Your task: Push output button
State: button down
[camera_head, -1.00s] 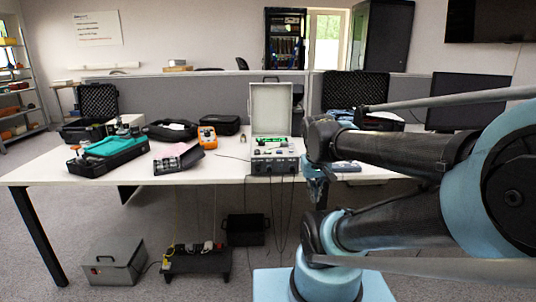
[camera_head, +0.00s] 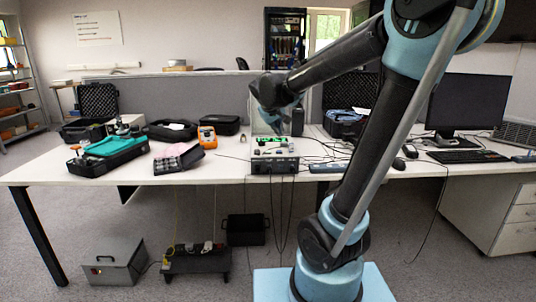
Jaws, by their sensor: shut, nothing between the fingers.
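The calibration device (camera_head: 274,163) is a grey box with knobs and sockets on its front, standing near the front edge of the white table. Green parts show on its top, and its raised lid (camera_head: 256,128) stands behind, mostly covered by my arm. I cannot pick out the output button at this size. My gripper (camera_head: 284,119) is at the end of the arm, above the device and in front of the lid. It is shut and empty, and it looks apart from the device.
The table (camera_head: 228,172) holds an orange meter (camera_head: 207,137) and open cases on the left. A monitor (camera_head: 482,106) and keyboard (camera_head: 455,157) stand on the right. Cables lie right of the device. A low black platform (camera_head: 197,262) is on the floor below.

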jog(key=r+n+t, duration=0.1)
jog(key=r, duration=0.1)
send_over(266, 151)
jog(key=shift+w, duration=0.15)
jog(key=shift+f, duration=0.2)
jog(key=shift+f, duration=4.25)
jog(key=shift+f, duration=0.75)
jog(key=shift+r, duration=0.85)
